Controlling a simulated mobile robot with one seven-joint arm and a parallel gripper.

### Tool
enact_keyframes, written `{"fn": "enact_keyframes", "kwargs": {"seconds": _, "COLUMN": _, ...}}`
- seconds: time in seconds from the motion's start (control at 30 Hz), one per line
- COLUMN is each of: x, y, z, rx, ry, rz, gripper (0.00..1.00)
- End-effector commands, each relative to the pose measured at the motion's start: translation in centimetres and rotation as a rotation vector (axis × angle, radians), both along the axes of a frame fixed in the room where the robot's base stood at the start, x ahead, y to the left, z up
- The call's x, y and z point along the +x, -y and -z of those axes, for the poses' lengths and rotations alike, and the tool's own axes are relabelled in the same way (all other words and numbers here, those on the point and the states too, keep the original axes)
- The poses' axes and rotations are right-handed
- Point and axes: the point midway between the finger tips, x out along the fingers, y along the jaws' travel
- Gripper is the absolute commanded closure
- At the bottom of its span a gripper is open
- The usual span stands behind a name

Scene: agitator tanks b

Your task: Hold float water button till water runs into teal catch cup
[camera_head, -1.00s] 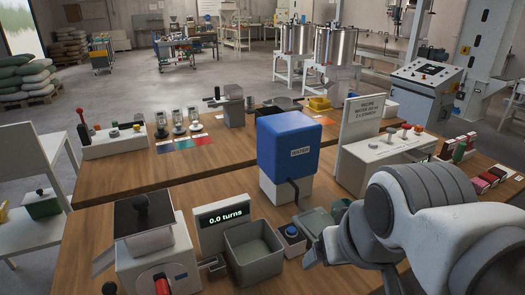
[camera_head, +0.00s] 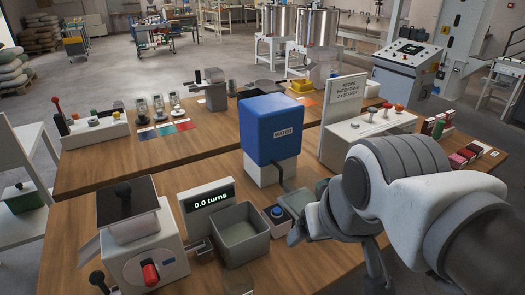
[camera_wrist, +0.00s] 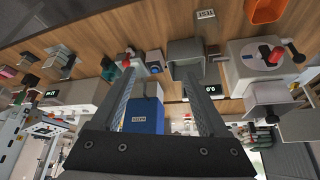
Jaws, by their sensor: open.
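A blue dispenser marked WATER (camera_head: 273,130) stands on a white base on the near table, with a dark spout at its front; it also shows in the wrist view (camera_wrist: 142,115). A blue round button (camera_head: 277,212) sits on a small grey-white box in front of it, also in the wrist view (camera_wrist: 154,68).
A grey open bin (camera_head: 240,243) is left of the button, beside a display reading 0.0 turns (camera_head: 208,201). A machine with a red knob (camera_head: 145,250) is further left. A recipe board (camera_head: 347,102) and control box (camera_head: 370,135) stand behind my arm.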

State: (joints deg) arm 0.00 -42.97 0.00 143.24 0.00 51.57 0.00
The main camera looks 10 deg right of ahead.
Motion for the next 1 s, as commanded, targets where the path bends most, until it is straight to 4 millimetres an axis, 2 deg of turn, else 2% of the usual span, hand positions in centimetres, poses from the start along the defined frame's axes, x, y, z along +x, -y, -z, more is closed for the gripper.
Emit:
{"fn": "enact_keyframes", "kwargs": {"seconds": 0.03, "x": 0.00, "y": 0.00, "z": 0.00, "rx": 0.000, "ry": 0.000, "rz": 0.000, "gripper": 0.31}}
{"fn": "enact_keyframes", "kwargs": {"seconds": 0.07, "x": 0.00, "y": 0.00, "z": 0.00, "rx": 0.000, "ry": 0.000, "rz": 0.000, "gripper": 0.37}}
{"fn": "enact_keyframes", "kwargs": {"seconds": 0.4, "x": 0.00, "y": 0.00, "z": 0.00, "rx": 0.000, "ry": 0.000, "rz": 0.000, "gripper": 0.98}}
{"fn": "enact_keyframes", "kwargs": {"seconds": 1.0, "x": 0.00, "y": 0.00, "z": 0.00, "rx": 0.000, "ry": 0.000, "rz": 0.000, "gripper": 1.00}}
